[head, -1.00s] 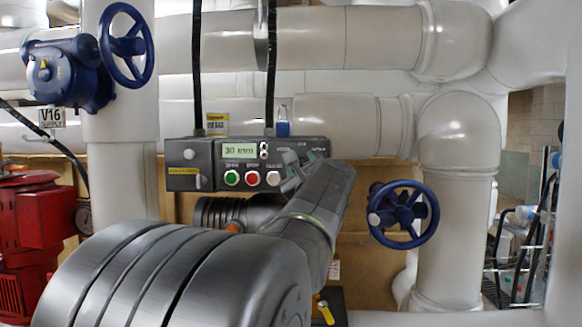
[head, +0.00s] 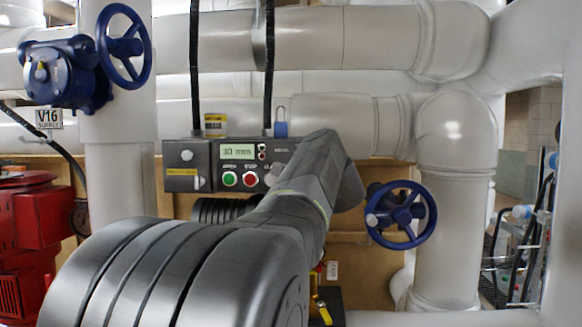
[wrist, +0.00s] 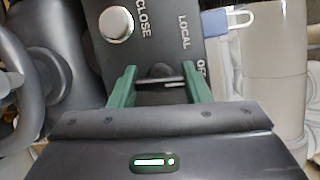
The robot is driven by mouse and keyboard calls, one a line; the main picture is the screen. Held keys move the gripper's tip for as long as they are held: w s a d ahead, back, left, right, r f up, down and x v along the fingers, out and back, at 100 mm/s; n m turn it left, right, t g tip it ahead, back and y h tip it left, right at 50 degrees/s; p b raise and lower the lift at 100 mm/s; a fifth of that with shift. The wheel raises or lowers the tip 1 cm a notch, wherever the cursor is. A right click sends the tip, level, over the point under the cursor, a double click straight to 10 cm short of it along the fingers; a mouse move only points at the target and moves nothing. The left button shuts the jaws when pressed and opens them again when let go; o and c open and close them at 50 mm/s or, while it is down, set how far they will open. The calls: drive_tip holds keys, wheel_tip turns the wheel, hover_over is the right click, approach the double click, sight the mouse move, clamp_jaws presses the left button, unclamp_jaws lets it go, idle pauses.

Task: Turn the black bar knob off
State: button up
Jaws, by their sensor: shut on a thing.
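The black bar knob (wrist: 162,71) sits on the dark face of the control box, below the word LOCAL and beside a partly cut-off label starting with O in the wrist view. My gripper (wrist: 160,76) has its two green fingers on either side of the knob, shut on it. A pale line shows across the bar, but its exact pointing is hard to tell. In the head view the control box (head: 202,155) hangs in front of the pipes. My arm covers its right part, hiding the knob and my gripper there.
The box carries a lit display (head: 238,152), a green button (head: 229,179) and a red button (head: 250,179). A blue handwheel (head: 401,215) is close to the right of my arm. Another blue handwheel (head: 124,46) is upper left. A blue padlock (head: 281,129) hangs above the box.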

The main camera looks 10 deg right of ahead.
drive_tip(key=shift+n, duration=0.6)
drive_tip(key=o, duration=1)
drive_tip(key=s+b, duration=0.1)
drive_tip(key=s, duration=0.3)
drive_tip(key=s+d+b, duration=0.1)
drive_tip(key=s, duration=0.4)
drive_tip(key=s+b, duration=0.2)
drive_tip(key=s, duration=0.2)
drive_tip(key=shift+s+d, duration=0.3)
drive_tip(key=shift+s, duration=0.1)
